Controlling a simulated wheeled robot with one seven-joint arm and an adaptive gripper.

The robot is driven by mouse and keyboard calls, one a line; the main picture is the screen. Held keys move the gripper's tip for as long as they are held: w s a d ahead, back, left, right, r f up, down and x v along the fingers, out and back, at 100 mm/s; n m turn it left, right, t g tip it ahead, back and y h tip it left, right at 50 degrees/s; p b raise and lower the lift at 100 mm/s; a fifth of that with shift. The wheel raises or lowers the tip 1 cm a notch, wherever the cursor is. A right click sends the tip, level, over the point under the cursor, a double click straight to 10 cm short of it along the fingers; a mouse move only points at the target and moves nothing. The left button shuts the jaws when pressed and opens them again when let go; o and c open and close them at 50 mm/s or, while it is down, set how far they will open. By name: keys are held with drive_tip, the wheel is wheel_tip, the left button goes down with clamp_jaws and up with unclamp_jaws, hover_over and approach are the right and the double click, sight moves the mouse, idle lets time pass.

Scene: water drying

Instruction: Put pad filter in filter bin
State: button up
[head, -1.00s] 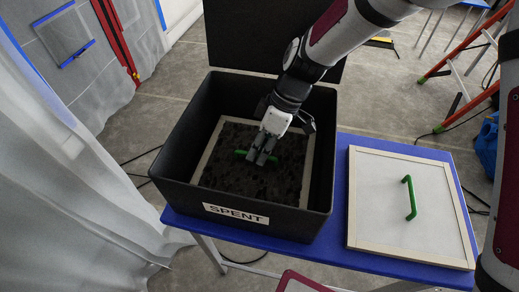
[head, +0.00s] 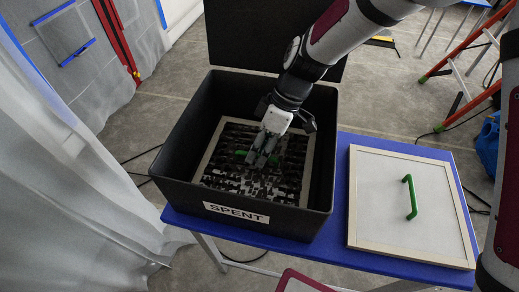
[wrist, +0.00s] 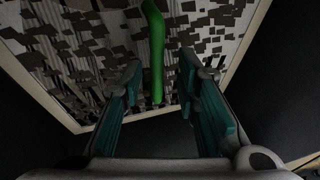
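The pad filter (head: 213,152), a square pale-framed panel with patchy dark material, lies inside the black bin (head: 188,189) marked SPENT. Its green handle (head: 242,154) shows beside my gripper (head: 262,160), which reaches down into the bin. In the wrist view, my gripper (wrist: 163,80) is open, with the two fingers apart. The green handle (wrist: 156,50) shows in the gap between them, and no finger is seen closed on it. The filter (wrist: 95,40) spans the top of that view. Exact contact with the handle cannot be told.
The bin's lid (head: 235,40) stands open at the back. A clean white panel (head: 380,200) with a green handle lies on the blue table (head: 345,262) to the right of the bin. A plastic curtain (head: 70,200) hangs at left; an orange ladder (head: 470,45) stands at right.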

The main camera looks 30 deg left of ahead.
drive_tip(key=v, duration=1.2)
drive_tip(key=shift+d+r, duration=0.1)
drive_tip(key=shift+r, duration=0.05)
drive_tip(key=s+d+r+m+t, duration=0.1)
drive_tip(key=d+r+m, duration=0.25)
drive_tip(key=d, duration=0.35)
drive_tip(key=s+d+r+m+t+h, duration=0.1)
drive_tip(key=s+d+r+m+t, duration=0.1)
drive_tip(key=d+r+m, duration=0.3)
drive_tip(key=s+d+r+m+t, duration=0.1)
drive_tip(key=d+r, duration=0.1)
drive_tip(key=d, duration=0.6)
drive_tip(key=s+d+m+t+h, duration=0.1)
drive_tip(key=s+d+m+t, duration=0.1)
drive_tip(key=s+d+m, duration=0.9)
drive_tip(key=s+d, duration=0.3)
drive_tip(key=d, duration=0.1)
drive_tip(key=shift+s+f+t+h, duration=0.2)
drive_tip(key=shift+s+t+h, duration=0.1)
drive_tip(key=shift+h, duration=0.1)
